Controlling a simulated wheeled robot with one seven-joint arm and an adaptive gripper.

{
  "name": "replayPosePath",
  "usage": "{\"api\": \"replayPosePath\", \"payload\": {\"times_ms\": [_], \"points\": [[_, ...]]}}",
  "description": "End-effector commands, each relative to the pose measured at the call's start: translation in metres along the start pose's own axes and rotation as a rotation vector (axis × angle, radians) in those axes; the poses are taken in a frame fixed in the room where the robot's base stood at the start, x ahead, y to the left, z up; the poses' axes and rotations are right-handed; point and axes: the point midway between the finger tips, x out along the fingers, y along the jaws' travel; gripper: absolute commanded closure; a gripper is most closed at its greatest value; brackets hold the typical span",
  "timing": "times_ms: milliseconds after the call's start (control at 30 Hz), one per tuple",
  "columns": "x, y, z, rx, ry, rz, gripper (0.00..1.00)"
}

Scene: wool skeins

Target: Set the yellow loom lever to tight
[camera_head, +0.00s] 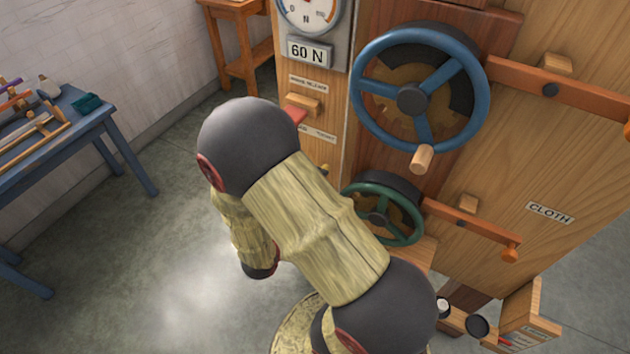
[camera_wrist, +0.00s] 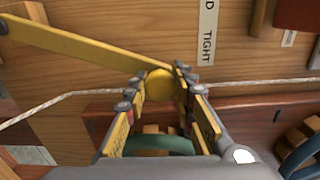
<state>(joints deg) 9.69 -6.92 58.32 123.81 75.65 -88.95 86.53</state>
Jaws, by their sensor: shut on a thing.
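The yellow lever (camera_wrist: 90,46) shows in the wrist view as a flat bar sloping from the upper left down to a round yellow knob at its end. My gripper (camera_wrist: 160,82) is shut on this knob, one finger on each side. A white label strip (camera_wrist: 207,32) with the word TIGHT stands on the wooden panel just right of and above the knob; its upper part is cut off.
A pale cord (camera_wrist: 70,94) runs across behind the fingers. In the head view, a blue wheel (camera_head: 363,101), a green wheel (camera_head: 359,188) and orange bars (camera_head: 575,92) project from the wooden loom. A gauge reads 60 N (camera_head: 307,51). A blue table (camera_head: 85,115) stands left; floor between is clear.

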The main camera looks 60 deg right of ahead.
Motion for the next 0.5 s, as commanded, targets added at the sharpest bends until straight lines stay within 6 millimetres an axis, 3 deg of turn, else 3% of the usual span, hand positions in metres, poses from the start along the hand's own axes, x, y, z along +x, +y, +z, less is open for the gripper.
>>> {"api": "replayPosePath", "payload": {"times_ms": [100,133,500], "points": [[-0.0002,0.0022,-0.0040,-0.007,0.007,0.004,1.00],[-0.0002,0.0024,-0.0041,-0.008,0.007,0.004,0.74],[-0.0002,0.0018,-0.0027,-0.007,0.005,0.003,0.55]]}}
